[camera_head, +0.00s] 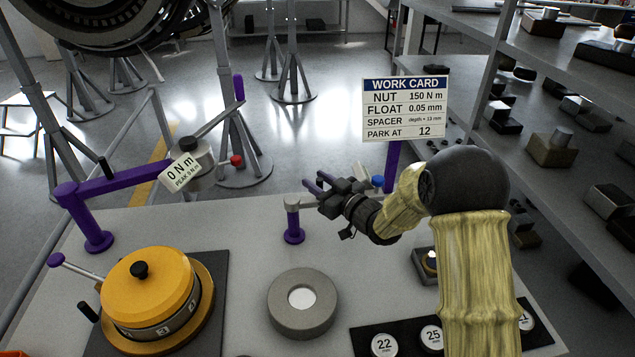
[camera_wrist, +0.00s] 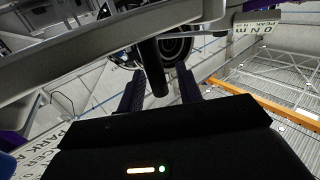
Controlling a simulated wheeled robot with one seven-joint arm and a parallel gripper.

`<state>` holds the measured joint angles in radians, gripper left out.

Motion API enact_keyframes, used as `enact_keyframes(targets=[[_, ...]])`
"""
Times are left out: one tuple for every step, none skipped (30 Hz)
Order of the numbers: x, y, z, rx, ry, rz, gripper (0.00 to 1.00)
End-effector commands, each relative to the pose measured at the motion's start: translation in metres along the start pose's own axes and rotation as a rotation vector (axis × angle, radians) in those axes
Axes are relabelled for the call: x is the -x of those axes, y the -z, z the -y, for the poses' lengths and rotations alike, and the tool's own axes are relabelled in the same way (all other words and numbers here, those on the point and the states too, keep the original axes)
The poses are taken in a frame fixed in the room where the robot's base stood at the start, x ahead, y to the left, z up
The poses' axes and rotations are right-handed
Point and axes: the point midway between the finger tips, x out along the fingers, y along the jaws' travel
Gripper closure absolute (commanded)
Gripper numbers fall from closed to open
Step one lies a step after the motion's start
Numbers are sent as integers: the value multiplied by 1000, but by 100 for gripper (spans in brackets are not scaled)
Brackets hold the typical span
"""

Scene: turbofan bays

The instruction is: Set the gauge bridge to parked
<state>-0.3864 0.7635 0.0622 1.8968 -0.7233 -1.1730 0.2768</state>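What I take for the gauge bridge is a grey bar (camera_head: 301,204) on a short purple post (camera_head: 293,231), behind the grey ring on the bench. The bar runs right behind my gripper, and a blue knob (camera_head: 378,181) shows beyond. My gripper (camera_head: 315,183) is over the bar, its two fingers apart and pointing left. In the wrist view my gripper (camera_wrist: 160,76) has a dark peg (camera_wrist: 153,66) between its open fingers, with gaps visible on both sides. A grey bar (camera_wrist: 110,45) crosses above. My gripper hides much of the bridge in the head view.
A purple arm (camera_head: 125,181) with a "0 N m" display (camera_head: 182,172) stands left. A yellow-lidded round unit (camera_head: 148,287), a grey ring (camera_head: 302,303) and numbered discs (camera_head: 384,345) occupy the bench front. The work card (camera_head: 404,108) reads "PARK AT 12". Shelves (camera_head: 560,95) stand right.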

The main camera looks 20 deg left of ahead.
Motion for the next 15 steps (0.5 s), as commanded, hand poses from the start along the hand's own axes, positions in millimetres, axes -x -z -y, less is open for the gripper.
enact_keyframes(targets=[[0,0,-1,0,-1,1,65],[1,-1,-1,0,-1,1,65],[1,-1,-1,-1,-2,2,65],[1,-1,-1,-1,-2,2,65],[2,-1,-1,-1,-2,2,65],[3,-2,-1,-1,-2,3,65],[5,-2,-1,-1,-3,3,65],[7,-2,-2,-1,-4,4,65],[10,-2,-2,-1,-4,4,65],[14,-2,-2,-1,-5,4,65],[18,-2,-2,-1,-5,3,65],[24,-2,-2,-1,-5,2,65],[29,-3,-2,-2,-5,3,65],[34,-3,-2,-1,-5,4,65],[42,-3,-2,-1,-5,3,65]])
